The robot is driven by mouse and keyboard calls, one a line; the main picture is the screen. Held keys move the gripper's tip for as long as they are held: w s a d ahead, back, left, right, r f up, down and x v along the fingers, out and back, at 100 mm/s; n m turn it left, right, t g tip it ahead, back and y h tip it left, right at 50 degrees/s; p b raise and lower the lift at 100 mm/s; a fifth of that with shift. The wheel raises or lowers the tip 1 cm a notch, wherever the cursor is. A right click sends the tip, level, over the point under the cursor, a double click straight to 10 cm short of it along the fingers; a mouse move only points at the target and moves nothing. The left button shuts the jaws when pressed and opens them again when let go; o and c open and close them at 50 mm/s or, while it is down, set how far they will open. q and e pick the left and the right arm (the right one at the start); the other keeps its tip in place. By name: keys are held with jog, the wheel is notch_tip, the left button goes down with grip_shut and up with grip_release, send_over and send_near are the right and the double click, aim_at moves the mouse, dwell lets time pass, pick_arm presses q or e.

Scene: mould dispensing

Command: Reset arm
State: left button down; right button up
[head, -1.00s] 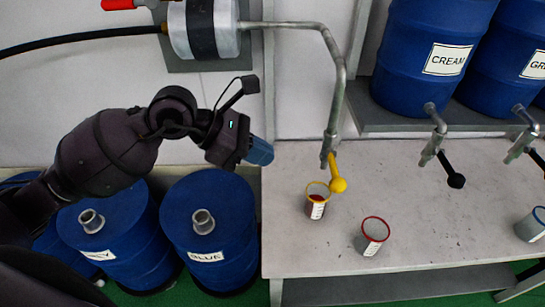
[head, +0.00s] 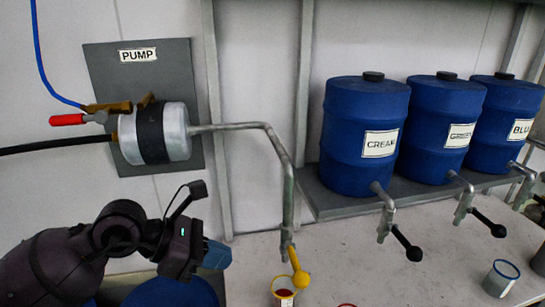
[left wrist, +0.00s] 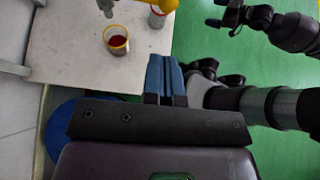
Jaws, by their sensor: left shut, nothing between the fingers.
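My left gripper (head: 216,254) is at the lower left of the head view, left of the pump's spout and apart from the table. Its blue fingers are shut with nothing between them, as the left wrist view (left wrist: 165,75) also shows. A yellow-rimmed cup (head: 285,292) with dark red contents stands below the yellow-handled tap (head: 298,270). The cup also shows in the left wrist view (left wrist: 117,42). My right gripper is not in the head view; a dark arm part of mine is at the upper right of the left wrist view.
The pump (head: 160,133) with a red-handled valve (head: 68,119) is on the wall. Blue barrels labelled CREAM (head: 362,170), GREEN (head: 445,160) and BLUE (head: 510,155) stand on a grey shelf above the table (head: 420,275). A blue-rimmed cup (head: 500,280) is at the right.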

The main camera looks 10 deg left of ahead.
pick_arm(q)
notch_tip(320, 180, up, 8)
jog(key=w+d+n+t+h, duration=0.1)
jog(key=w+d+n+h, duration=0.1)
jog(key=n+h, duration=0.4)
jog(key=w+a+n+t, duration=0.55)
jog(key=n+t, duration=0.55)
jog(key=n, duration=0.5)
jog(key=a+f+n+t+y, duration=0.1)
jog(key=a+f+n+y, duration=0.3)
jog(key=f+n+y, duration=0.4)
jog(key=a+f+n+t+y, duration=0.1)
jog(key=a+f+n+y, duration=0.4)
jog(key=f+n, duration=0.5)
jog(key=s+a+f+n+g+y, duration=0.2)
jog(key=s+f+n, duration=0.7)
jog(key=s+f, duration=1)
jog(key=f+g+y, duration=0.1)
jog(key=g+y, duration=0.1)
jog(key=g, duration=0.2)
jog(key=shift+s+f, duration=0.2)
jog(key=shift+f, duration=0.2)
